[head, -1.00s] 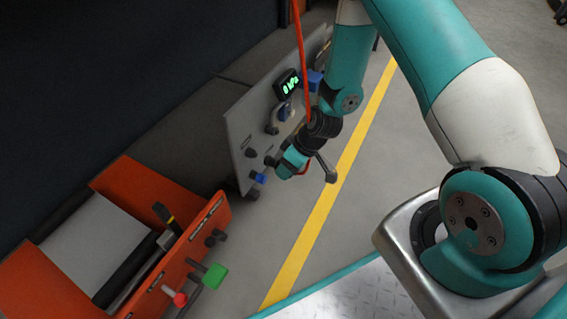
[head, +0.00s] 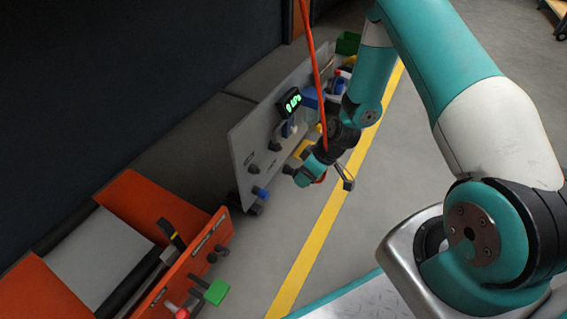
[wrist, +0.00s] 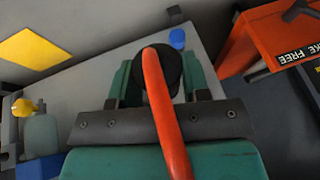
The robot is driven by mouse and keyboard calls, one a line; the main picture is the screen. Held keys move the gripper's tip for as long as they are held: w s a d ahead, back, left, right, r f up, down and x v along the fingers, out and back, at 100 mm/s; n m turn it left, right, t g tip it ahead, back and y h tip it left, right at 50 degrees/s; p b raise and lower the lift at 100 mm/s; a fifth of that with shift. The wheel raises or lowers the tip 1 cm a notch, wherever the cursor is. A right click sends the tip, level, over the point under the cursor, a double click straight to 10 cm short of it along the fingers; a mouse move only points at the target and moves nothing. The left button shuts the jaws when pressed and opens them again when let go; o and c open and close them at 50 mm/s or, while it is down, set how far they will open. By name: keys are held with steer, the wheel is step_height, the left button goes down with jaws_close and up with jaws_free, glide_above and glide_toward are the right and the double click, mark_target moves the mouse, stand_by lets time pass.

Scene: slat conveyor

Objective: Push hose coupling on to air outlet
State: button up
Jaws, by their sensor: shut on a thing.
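An orange-red hose (head: 314,60) hangs down from above to my gripper (head: 303,177). In the wrist view the hose (wrist: 162,110) runs over my gripper (wrist: 163,85) to a dark round coupling (wrist: 164,74) held between the green fingers. My gripper is shut on this coupling. A grey panel (head: 246,148) with a green-lit display (head: 290,102) stands to the left of my gripper. Several dark fittings stick out of its face; I cannot tell which is the air outlet. Whether the coupling touches any fitting is hidden.
An orange machine cover (head: 190,262) with red and green knobs stands at the lower left. A blue knob (head: 260,193) sits at the panel's near lower corner. Open floor with a yellow line (head: 327,220) lies right of the panel.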

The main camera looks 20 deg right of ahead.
steer(key=d+p, duration=0.1)
steer(key=d, duration=0.7)
steer(key=w+a+b, duration=0.1)
steer(key=w+a, duration=0.4)
steer(key=w, duration=0.1)
steer(key=shift+w, duration=0.35)
steer(key=shift+w+a, duration=0.5)
steer(key=shift+w, duration=0.2)
stand_by(0.5)
steer(key=o, duration=1.1)
steer(key=p+v, duration=0.8)
steer(key=v, duration=0.9)
steer(key=shift+d+r, duration=0.1)
steer(key=shift+r, duration=0.1)
